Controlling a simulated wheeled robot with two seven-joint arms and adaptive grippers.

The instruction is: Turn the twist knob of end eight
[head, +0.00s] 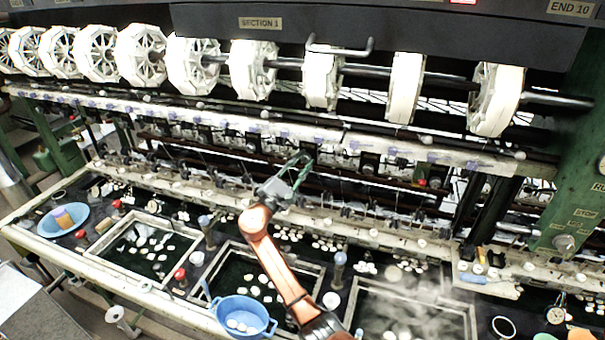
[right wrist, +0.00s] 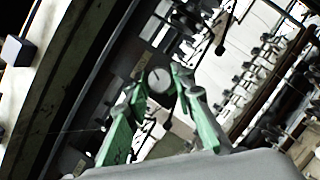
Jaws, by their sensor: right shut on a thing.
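My right gripper (head: 298,168) reaches up from the lower middle of the head view to the machine's rail, its green fingers at the row of small dark fittings. In the right wrist view the two green fingers (right wrist: 158,77) stand on either side of a round grey twist knob (right wrist: 158,79) with a line across its face, and they are shut on it. In the head view the fingers and the dark surroundings hide this knob. The end number beside it cannot be read. My left gripper does not show.
White reels (head: 253,70) hang on a shaft above the rail. Below my right arm are dark basins with pale cocoons, a blue bowl (head: 243,314) and a steaming basin (head: 412,300). A green post (head: 578,150) stands at the right.

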